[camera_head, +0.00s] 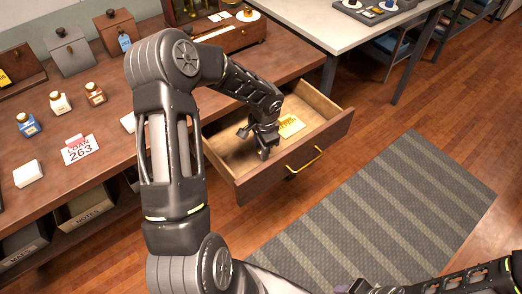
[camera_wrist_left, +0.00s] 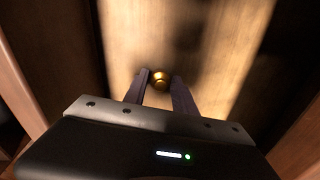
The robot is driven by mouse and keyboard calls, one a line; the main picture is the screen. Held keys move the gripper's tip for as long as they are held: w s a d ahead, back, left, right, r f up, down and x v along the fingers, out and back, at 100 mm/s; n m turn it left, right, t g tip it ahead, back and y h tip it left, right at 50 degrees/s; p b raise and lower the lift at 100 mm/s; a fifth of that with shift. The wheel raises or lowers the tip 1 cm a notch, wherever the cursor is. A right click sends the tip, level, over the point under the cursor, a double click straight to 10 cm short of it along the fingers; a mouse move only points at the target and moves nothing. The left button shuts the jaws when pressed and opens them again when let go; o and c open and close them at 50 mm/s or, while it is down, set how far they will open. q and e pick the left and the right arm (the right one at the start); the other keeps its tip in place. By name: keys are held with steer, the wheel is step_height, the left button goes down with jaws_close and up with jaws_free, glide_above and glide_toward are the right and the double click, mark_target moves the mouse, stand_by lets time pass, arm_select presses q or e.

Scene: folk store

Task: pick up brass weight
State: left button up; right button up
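The brass weight (camera_wrist_left: 160,79) is a small, round, shiny gold thing on the pale wooden floor of the open drawer (camera_head: 226,160). In the left wrist view it shows between the tips of my left gripper (camera_wrist_left: 160,88), whose two fingers are spread apart. I cannot tell whether either finger touches it. In the head view my left gripper (camera_head: 256,144) reaches down into the drawer, and the weight is hidden there. My right arm shows at the lower right of the head view, but whether its gripper is open or shut is unclear.
A yellow-and-white card (camera_head: 291,126) lies in the drawer, right of my left gripper. The drawer's walls and brass handle (camera_head: 304,160) are close around. The desk (camera_head: 105,118) holds small bottles, boxes and a "LOAN 263" card (camera_head: 80,149). A striped rug (camera_head: 385,205) covers the floor in front.

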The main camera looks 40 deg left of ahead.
arm_select(q)
steer(key=shift+c, duration=0.2)
jaws_close()
stand_by(0.3)
step_height(320, 180, up, 10)
steer(key=shift+r+b, duration=0.1)
steer(key=shift+b, duration=0.2)
stand_by(0.6)
